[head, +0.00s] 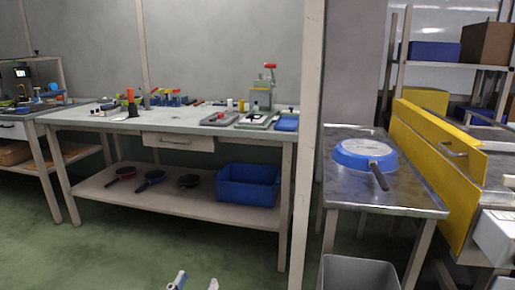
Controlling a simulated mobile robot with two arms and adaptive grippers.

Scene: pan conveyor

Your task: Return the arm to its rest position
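Two small pale tips show at the bottom edge, left of centre, with green floor between them; I take them for the fingers of my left gripper (196,283). The left tip has blue on it. They stand apart, and nothing shows between them. The rest of the gripper and arm is cut off by the frame. My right gripper is not in view. A blue pan (349,158) lies bottom up on the metal table (411,201) at the right, its dark handle pointing toward the front. The gripper is well away from it.
A yellow barrier (426,165) runs along the metal table's right side. A grey bin (358,273) stands in front. A pale post (308,130) rises left of it. The workbench (170,121) holds tools; its lower shelf holds dark pans and a blue crate (248,186). Green floor lies open in front.

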